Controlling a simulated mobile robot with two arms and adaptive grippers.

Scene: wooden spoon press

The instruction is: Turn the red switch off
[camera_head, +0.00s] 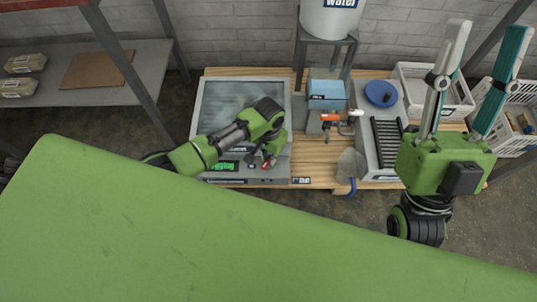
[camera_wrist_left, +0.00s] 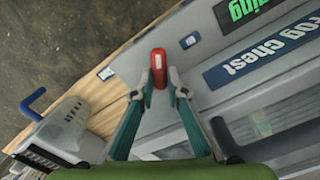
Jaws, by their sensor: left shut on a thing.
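The red switch (camera_wrist_left: 158,64) sticks up from the front panel of the grey chest, whose label reads "fog chest" (camera_wrist_left: 262,47). In the wrist view its lower part is between the two fingertips of my left gripper (camera_wrist_left: 160,88), which is shut on it. In the head view my left gripper (camera_head: 268,160) reaches over the chest (camera_head: 210,100), and the red switch (camera_head: 265,166) shows small at its tip. My right gripper (camera_head: 487,50) is at the right side, its two long fingers spread apart and empty, pointing up the picture.
A wooden table (camera_head: 312,170) holds the chest, a blue box (camera_head: 327,90), an orange-handled tap (camera_head: 329,118) and a grey unit with a black ribbed panel (camera_head: 372,165). White baskets (camera_head: 450,110) stand at the right. A grey shelf (camera_head: 140,80) is at the left.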

